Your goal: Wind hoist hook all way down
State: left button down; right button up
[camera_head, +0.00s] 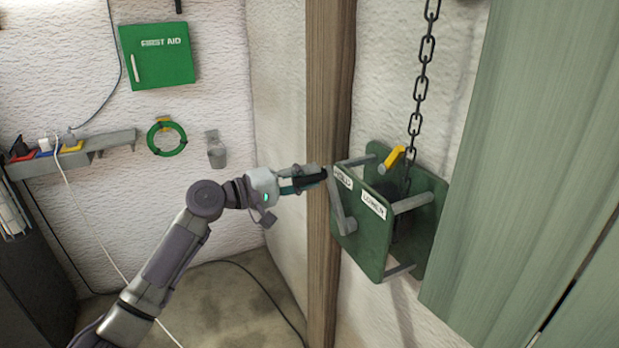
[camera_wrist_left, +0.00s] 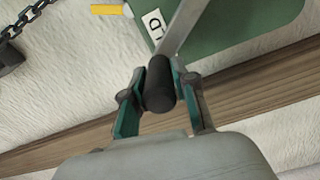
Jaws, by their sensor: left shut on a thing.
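The green hoist winch (camera_head: 360,236) is mounted on the wall beside a wooden post. Its front plate has a HOLD label and a LOWER label (camera_head: 374,204). A grey crank arm (camera_head: 341,205) runs from the plate up to a black handle. My left gripper (camera_head: 308,180) is shut on the crank handle (camera_wrist_left: 159,85), which lies between its fingers in the left wrist view. A yellow lever (camera_head: 392,159) sits at the top of the winch. A dark chain (camera_head: 424,65) runs upward from the winch. The hook is not in view. My right gripper is not in view.
The wooden post (camera_head: 326,110) stands just behind my left gripper. A green panel (camera_head: 540,150) stands close on the right of the winch. A first aid box (camera_head: 157,56), a green ring (camera_head: 167,137) and a shelf (camera_head: 75,155) are on the back wall.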

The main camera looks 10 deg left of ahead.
pick_arm(q)
jog(key=shift+w+a, duration=0.1)
jog(key=shift+w, duration=0.05)
dwell(0.3)
jog(key=c, duration=0.9)
grip_release()
jog(key=shift+f, duration=0.1)
jog(key=v, duration=1.2)
